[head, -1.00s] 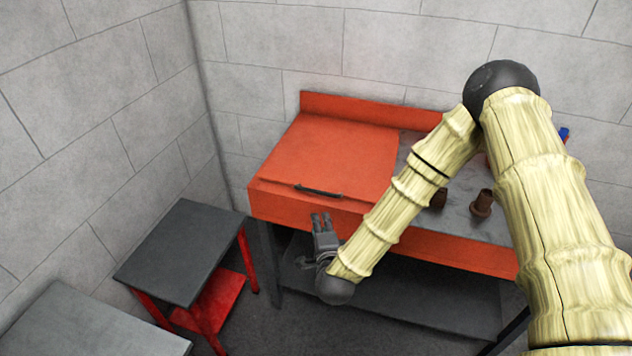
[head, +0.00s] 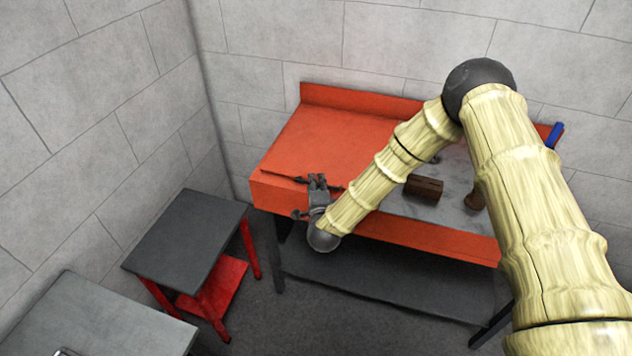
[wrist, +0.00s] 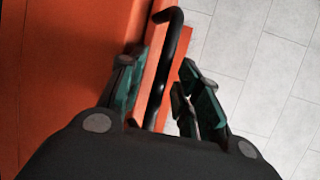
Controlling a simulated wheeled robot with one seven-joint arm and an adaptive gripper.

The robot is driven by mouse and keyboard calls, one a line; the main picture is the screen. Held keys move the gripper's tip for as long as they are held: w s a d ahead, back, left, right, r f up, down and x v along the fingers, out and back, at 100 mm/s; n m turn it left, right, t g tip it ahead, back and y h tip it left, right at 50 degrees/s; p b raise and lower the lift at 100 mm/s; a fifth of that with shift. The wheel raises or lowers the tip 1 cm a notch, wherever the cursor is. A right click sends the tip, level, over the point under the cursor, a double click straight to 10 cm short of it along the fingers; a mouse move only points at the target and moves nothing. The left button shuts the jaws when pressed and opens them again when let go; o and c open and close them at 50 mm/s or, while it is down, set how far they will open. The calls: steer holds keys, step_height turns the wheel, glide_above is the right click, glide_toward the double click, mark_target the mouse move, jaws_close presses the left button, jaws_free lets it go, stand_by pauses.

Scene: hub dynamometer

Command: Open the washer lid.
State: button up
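The washer lid (head: 335,140) is a flat orange panel on the left part of the orange washer, and it lies closed. Its black bar handle (head: 299,182) runs along the lid's front edge, partly hidden by my gripper (head: 317,180). In the wrist view the curved handle (wrist: 172,42) passes between the fingers of my gripper (wrist: 163,78). The fingers are apart, one on the lid side (wrist: 45,80) and one on the floor side. I cannot tell whether either finger touches the handle.
A brown block (head: 424,187) and a brown fitting (head: 474,201) sit on the washer's grey work surface. A blue-handled item (head: 555,135) is at the right end. A dark-topped red stand (head: 185,240) and a grey table (head: 105,315) are at the left. Walls close in behind and left.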

steer(key=shift+w, duration=0.3)
jaws_close()
